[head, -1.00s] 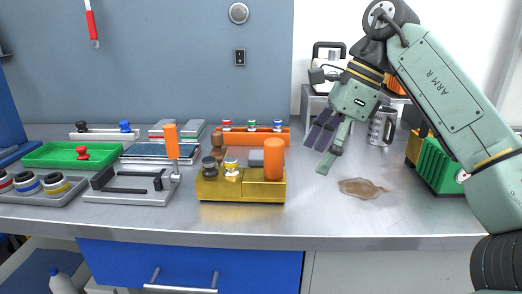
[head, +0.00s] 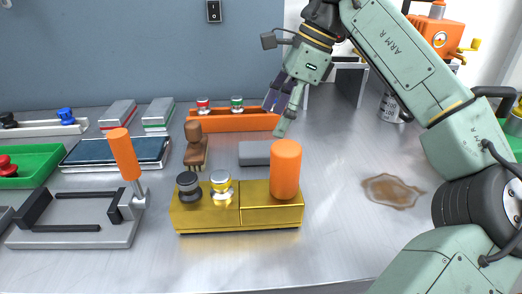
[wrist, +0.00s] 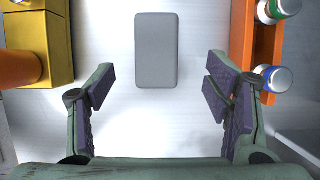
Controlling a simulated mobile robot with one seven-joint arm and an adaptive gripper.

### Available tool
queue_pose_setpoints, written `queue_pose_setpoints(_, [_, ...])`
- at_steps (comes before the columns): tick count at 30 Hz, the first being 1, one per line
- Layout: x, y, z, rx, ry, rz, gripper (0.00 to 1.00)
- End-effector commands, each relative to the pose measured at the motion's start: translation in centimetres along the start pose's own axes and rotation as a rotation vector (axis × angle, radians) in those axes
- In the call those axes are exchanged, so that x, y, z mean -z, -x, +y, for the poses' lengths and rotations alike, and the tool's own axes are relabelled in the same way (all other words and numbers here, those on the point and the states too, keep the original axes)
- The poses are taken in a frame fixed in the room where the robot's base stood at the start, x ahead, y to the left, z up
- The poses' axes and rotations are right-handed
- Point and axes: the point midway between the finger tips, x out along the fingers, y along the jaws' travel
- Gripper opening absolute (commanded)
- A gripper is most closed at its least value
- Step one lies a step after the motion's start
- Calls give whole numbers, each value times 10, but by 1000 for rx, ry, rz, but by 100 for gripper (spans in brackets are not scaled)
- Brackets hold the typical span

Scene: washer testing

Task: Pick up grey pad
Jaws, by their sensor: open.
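The grey pad (head: 256,153) is a small flat block lying on the metal table, behind the gold block and in front of the orange rack. In the wrist view the grey pad (wrist: 157,50) lies upright in the picture, ahead of and between my finger pads, not touched by them. My gripper (head: 279,112) is above the table, just behind and right of the pad in the head view. In the wrist view my gripper (wrist: 158,92) is open and empty, with purple pads wide apart.
A gold block (head: 238,205) with an orange cylinder (head: 286,168) stands in front of the pad. An orange rack (head: 233,121) with knobs is behind it. A brown brush (head: 195,148) stands to the left. A brown spill (head: 392,190) lies on the clear table at right.

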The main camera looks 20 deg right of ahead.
Motion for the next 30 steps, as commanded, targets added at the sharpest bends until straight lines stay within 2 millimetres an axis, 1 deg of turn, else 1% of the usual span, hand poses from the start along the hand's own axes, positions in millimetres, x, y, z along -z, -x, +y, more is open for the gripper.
queue_pose_setpoints(1, [0, -7, 0, -1, 0, 1, 72])
queue_pose_setpoints(8, [0, -25, 2, -1, 0, 1, 72])
queue_pose_setpoints(12, [-1, -46, 6, -1, 1, 1, 72])
queue_pose_setpoints(16, [-1, -62, 6, -1, 0, 0, 72])
queue_pose_setpoints(20, [-2, -68, 6, 0, 0, -1, 72])
queue_pose_setpoints(30, [-2, -68, 6, 0, 0, -1, 72])
